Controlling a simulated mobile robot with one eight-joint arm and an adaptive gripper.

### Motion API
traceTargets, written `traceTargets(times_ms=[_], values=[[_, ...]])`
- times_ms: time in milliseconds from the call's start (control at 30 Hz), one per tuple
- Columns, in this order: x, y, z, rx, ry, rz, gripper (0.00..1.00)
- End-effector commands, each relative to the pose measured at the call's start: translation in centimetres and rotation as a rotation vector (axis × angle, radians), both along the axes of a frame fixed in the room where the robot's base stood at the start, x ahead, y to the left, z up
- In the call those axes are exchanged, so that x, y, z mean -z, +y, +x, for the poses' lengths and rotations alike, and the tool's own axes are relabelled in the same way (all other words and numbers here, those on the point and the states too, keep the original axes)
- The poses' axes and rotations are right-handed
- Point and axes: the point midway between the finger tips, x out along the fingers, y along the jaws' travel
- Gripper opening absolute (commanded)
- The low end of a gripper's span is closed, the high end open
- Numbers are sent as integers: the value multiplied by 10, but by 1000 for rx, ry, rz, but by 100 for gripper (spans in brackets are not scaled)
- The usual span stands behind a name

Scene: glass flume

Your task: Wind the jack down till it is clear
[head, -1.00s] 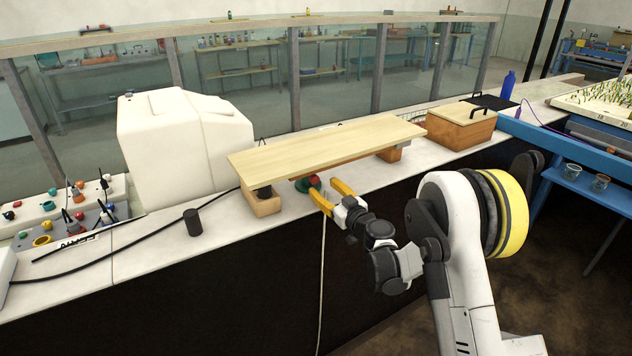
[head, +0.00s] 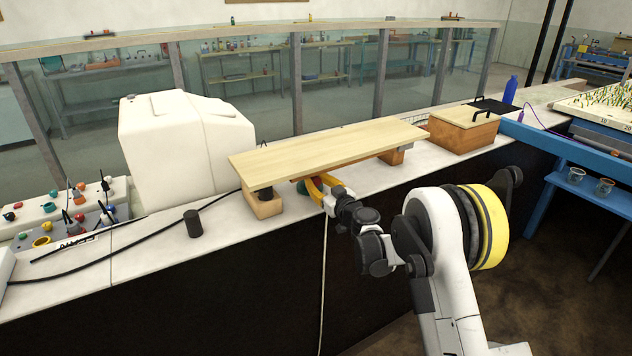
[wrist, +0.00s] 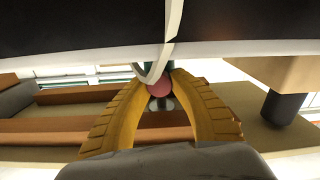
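The jack is under a pale wooden board (head: 330,150). Its red knob (wrist: 159,88) and a bit of its green body (wrist: 152,70) show in the wrist view, with a grey round part beyond the knob. A white cord loops in front of it and hides some of it. My gripper (head: 314,183) has yellow fingers and reaches under the board's front edge. In the wrist view its fingertips (wrist: 161,84) are drawn in on both sides of the red knob and look closed on it. How far the jack stands from the board's underside is hidden.
The board lies over a wooden block (head: 262,206) at the left and another (head: 392,156) at the right. A white moulded box (head: 185,145) stands behind at the left. A black cylinder (head: 193,223) and a black cable lie on the bench. A lidded wooden box (head: 463,130) is at the right.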

Motion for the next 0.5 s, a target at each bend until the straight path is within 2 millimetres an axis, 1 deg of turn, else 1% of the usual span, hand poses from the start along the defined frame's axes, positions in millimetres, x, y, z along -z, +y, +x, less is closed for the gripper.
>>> traceTargets(times_ms=[167,500], values=[[0,0,0,0,-12,-17,0],[1,1,0,0,-204,-302,0]])
